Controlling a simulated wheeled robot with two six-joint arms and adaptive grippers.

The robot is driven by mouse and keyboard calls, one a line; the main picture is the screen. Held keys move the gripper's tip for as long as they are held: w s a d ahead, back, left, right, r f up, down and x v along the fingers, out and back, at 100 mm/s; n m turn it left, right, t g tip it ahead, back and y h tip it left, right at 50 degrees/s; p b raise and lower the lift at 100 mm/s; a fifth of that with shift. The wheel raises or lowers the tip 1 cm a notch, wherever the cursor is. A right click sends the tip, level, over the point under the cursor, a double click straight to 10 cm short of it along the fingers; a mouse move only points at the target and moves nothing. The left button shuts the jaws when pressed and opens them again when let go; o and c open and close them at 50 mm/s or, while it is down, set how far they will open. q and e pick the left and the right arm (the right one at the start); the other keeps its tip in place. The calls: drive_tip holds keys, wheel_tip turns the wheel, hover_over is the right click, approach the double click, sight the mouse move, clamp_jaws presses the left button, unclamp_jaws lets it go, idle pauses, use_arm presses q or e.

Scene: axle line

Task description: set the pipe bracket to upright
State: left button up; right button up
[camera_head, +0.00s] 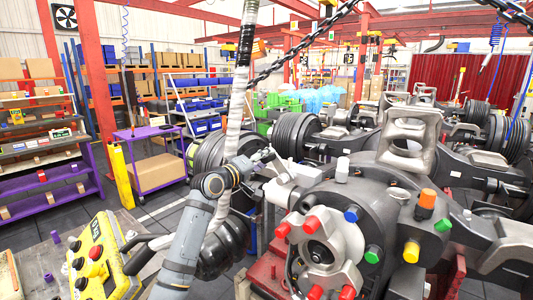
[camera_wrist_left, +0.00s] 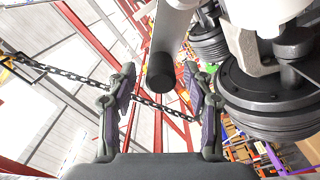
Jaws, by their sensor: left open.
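My left gripper (camera_head: 264,156) is at the middle of the head view, at the left side of the big dark axle housing (camera_head: 390,205). In the left wrist view its two fingers (camera_wrist_left: 164,98) are spread apart with nothing clamped between them. A pale grey bar with a round black end (camera_wrist_left: 160,72) reaches down toward the gap between the fingers; it may be part of the pipe bracket, but I cannot be sure. A pale grey part (camera_head: 292,182) lies just right of the gripper in the head view. I cannot tell its tilt. My right gripper is not in view.
A yellow control box (camera_head: 95,262) with buttons stands at the lower left. Colored caps, such as an orange one (camera_head: 427,198), stick out of the housing. A pale hanging hose (camera_head: 238,95) and a chain (camera_head: 300,48) come down near my left arm. A purple cart (camera_head: 150,165) stands behind.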

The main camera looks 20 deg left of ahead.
use_arm(q)
drive_tip(key=shift+x, duration=0.75)
clamp_jaws()
